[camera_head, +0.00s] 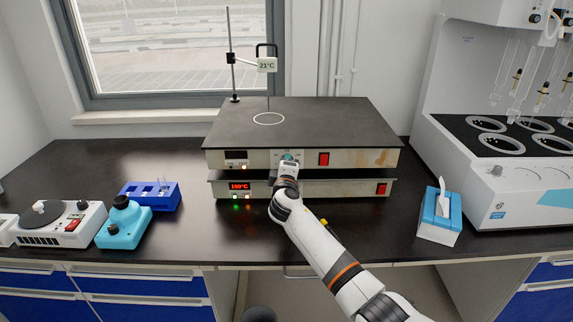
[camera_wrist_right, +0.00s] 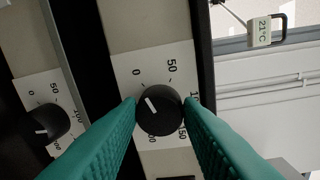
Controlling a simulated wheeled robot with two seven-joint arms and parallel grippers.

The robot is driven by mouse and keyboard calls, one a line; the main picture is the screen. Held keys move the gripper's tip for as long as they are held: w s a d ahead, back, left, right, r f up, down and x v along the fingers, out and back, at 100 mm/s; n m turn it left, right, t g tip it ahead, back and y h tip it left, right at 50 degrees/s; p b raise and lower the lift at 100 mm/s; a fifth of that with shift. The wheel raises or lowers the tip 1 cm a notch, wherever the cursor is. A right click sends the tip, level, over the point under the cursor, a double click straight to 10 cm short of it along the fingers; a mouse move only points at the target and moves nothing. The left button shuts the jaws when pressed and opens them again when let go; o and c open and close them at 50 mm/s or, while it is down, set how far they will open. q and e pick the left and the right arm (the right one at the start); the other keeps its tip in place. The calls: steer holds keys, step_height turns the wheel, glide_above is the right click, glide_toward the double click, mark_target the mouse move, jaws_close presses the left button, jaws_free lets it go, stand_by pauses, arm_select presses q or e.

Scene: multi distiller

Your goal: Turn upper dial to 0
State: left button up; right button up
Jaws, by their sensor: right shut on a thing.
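The upper dial (camera_wrist_right: 160,110) is a black round knob with a white pointer line on a white scale plate, in the right wrist view. Its pointer is tilted up and left, roughly toward the 0 mark (camera_wrist_right: 137,73). My right gripper (camera_wrist_right: 160,107) has its two green fingers on either side of this dial and is shut on it. In the head view, my right gripper (camera_head: 288,163) is at the front panel of the upper hot plate (camera_head: 224,139) and hides most of its dial. My left gripper is not in view.
The lower hot plate (camera_head: 334,190) sits directly underneath, with a lit red display; its dial (camera_wrist_right: 45,124) shows in the wrist view. A thermometer stand (camera_head: 231,70) rises behind. Blue devices (camera_head: 122,223) stand left and a tissue box (camera_head: 439,222) right. The front bench is mostly clear.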

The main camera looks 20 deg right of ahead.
steer(key=shift+f+n, duration=0.1)
steer(key=shift+n, duration=0.9)
steer(key=o, duration=1)
steer(key=shift+c, duration=0.2)
steer(key=shift+s+a, duration=0.1)
steer(key=f+p+v, duration=0.1)
steer(key=v, duration=1.1)
steer(key=shift+r, duration=0.4)
steer(key=shift+f, duration=0.1)
